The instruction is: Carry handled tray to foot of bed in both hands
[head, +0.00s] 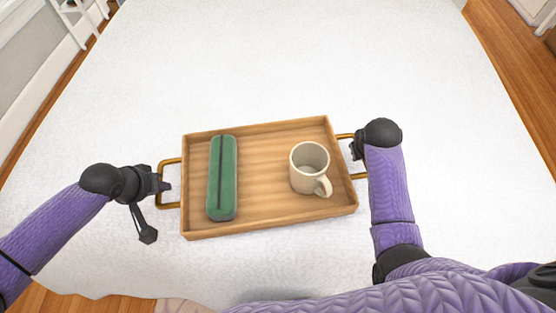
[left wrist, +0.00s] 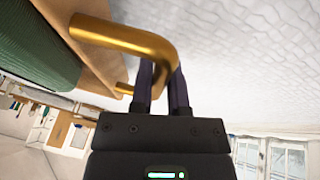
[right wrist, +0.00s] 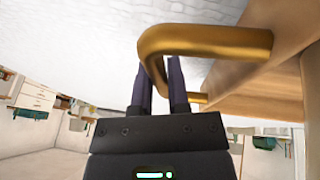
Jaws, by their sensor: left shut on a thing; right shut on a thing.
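The wooden tray (head: 265,226) has a brass handle at each end and is over the white bed (head: 270,60); I cannot tell whether it touches the bedspread. A green case (head: 222,178) with a dark lengthwise line lies at its left, and a cream mug (head: 310,168) stands at its right. My left gripper (head: 165,186) is shut on the left handle (left wrist: 130,38), with its fingers around the bar in the left wrist view. My right gripper (head: 356,150) is shut on the right handle (right wrist: 205,42); the hand partly hides it in the head view.
The white bedspread is clear beyond the tray and to both sides. Wooden floor (head: 515,90) shows along the right edge. A white ladder-like piece (head: 80,18) stands at the far left beside the bed.

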